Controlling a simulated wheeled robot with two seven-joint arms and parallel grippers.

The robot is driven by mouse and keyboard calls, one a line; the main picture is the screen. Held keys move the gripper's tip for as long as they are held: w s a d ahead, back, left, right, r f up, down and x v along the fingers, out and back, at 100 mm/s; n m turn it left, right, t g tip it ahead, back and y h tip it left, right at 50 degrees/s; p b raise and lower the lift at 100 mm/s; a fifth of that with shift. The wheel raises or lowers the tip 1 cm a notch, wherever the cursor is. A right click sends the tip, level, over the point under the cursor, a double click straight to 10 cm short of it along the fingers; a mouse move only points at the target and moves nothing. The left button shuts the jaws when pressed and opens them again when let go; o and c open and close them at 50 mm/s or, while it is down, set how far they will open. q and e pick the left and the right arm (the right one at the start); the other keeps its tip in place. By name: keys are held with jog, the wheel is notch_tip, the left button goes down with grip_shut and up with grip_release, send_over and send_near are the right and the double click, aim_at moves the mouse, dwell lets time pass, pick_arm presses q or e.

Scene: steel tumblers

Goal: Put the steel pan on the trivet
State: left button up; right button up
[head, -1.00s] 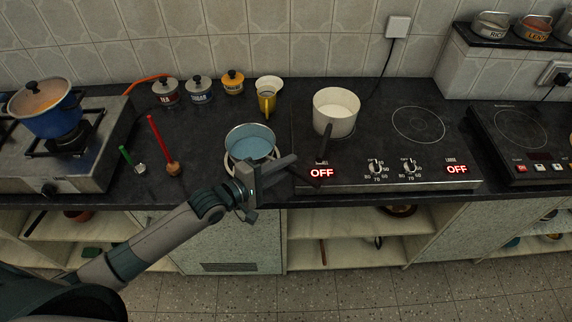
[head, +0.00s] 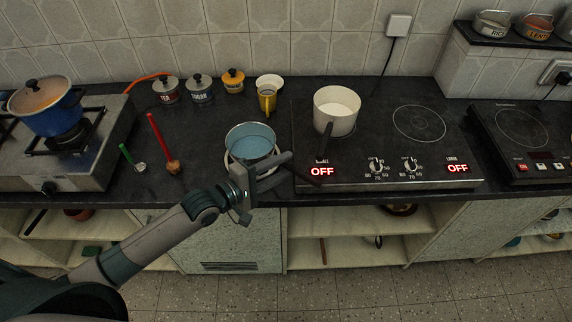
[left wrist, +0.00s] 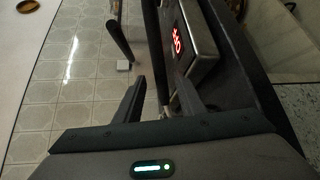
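The steel pan (head: 250,140), with a bluish inside, is upright on the counter left of the black cooktop. A pale ring, seemingly the trivet (head: 228,165), shows under its lower left edge; the pan hides most of it, and I cannot tell how the two touch. A dark handle (head: 305,176) reaches right, over the cooktop's front corner. My left gripper (head: 288,168) is at the front right of the pan, near the handle. In the left wrist view its two fingers (left wrist: 160,98) are apart, with a dark bar between them. My right gripper is not in view.
A white pot (head: 336,112) stands on the cooktop (head: 385,155), its handle pointing forward. A blue pot (head: 45,115) sits on the gas stove.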

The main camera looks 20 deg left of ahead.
pick_arm(q)
jog(key=b+v, duration=0.2)
jog(key=v, duration=0.8)
jog(key=shift+s, duration=0.15)
jog(key=shift+a+r, duration=0.1)
